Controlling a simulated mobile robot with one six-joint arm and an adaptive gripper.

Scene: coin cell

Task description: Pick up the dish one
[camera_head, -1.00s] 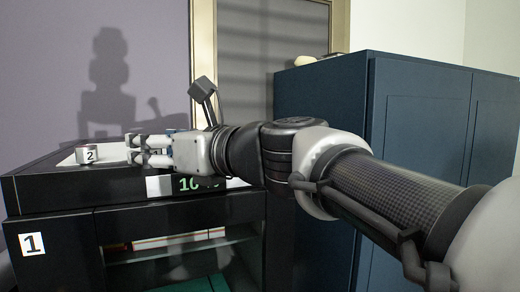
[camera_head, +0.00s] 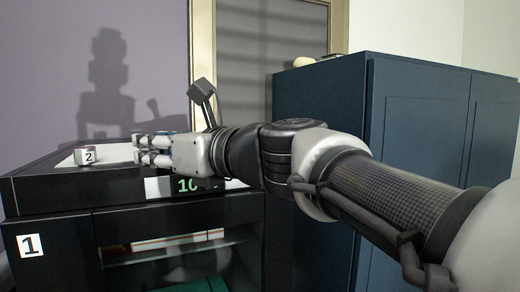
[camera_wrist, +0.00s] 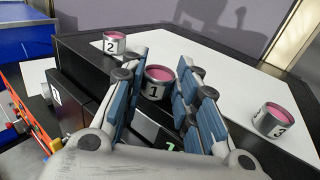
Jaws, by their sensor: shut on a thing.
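Dish one (camera_wrist: 155,91) is a small metal dish with pink contents and a "1" label. In the wrist view it sits between the blue-padded fingers of my gripper (camera_wrist: 161,68), which is shut on it. In the head view my gripper (camera_head: 141,148) reaches left low over the black unit, and its fingers hide dish one. Dish two (camera_head: 88,157) stands to the left of my fingertips; it also shows in the wrist view (camera_wrist: 115,43). I cannot tell whether dish one touches the surface below.
A third similar dish (camera_wrist: 271,121) stands right of my gripper on the white top (camera_wrist: 240,77). The black unit (camera_head: 60,190) bears a green-digit display (camera_head: 187,185) and a "1" label. A tall blue cabinet (camera_head: 420,130) stands at right.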

